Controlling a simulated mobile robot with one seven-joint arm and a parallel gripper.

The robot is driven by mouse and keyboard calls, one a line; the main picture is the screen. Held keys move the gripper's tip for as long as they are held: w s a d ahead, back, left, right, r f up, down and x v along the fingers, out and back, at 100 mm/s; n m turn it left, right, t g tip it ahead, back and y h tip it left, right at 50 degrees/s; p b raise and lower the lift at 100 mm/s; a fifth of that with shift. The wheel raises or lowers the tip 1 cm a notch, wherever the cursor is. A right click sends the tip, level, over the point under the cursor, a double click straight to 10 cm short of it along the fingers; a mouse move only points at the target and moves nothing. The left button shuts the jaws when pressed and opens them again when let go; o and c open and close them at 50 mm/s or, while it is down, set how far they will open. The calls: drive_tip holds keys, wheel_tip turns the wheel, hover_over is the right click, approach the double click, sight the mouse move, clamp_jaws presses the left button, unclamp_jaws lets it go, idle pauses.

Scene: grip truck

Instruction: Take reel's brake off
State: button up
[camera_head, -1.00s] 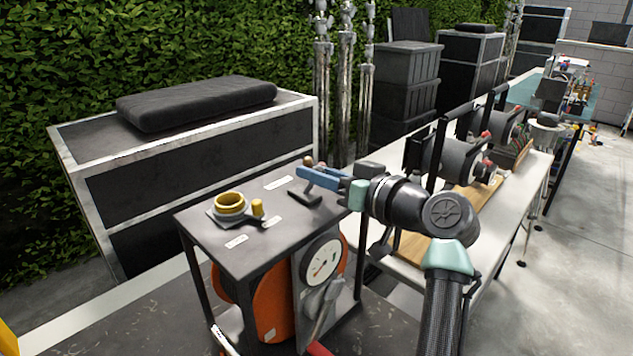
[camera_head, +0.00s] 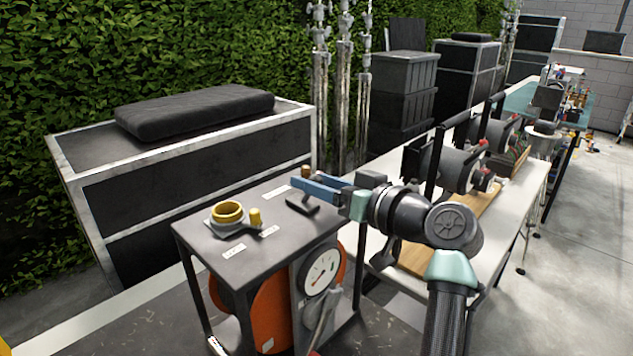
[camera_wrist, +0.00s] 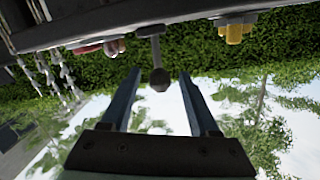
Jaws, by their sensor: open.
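An orange reel (camera_head: 263,313) sits inside a dark cart, below its top (camera_head: 206,242). A black-based fitting (camera_head: 303,204) stands at the back right of the top, with a brown ball knob (camera_head: 305,171) showing beside my fingers. My gripper (camera_head: 301,182) is open, its blue fingers over this fitting. In the wrist view, a dark ball-ended lever (camera_wrist: 159,80) is seen between the two open fingers; I cannot tell whether they touch it. A red-handled part (camera_wrist: 88,49) lies left of it there. Which control is the brake is not clear, as the labels are unreadable.
A yellow ring (camera_head: 227,212) and small yellow knob (camera_head: 255,217) stand on the cart top. A round gauge (camera_head: 320,271) and a grey lever (camera_head: 322,315) are on its front. A bench (camera_head: 527,190) with more reels stands right; a black case (camera_head: 200,190) stands behind.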

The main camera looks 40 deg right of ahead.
drive_tip(key=s+r+b, duration=0.1)
drive_tip(key=s+b, duration=0.1)
drive_tip(key=s, duration=1)
drive_tip(key=shift+s+d+r, duration=0.15)
drive_tip(key=shift+d+r, duration=0.05)
drive_tip(key=shift+d, duration=0.05)
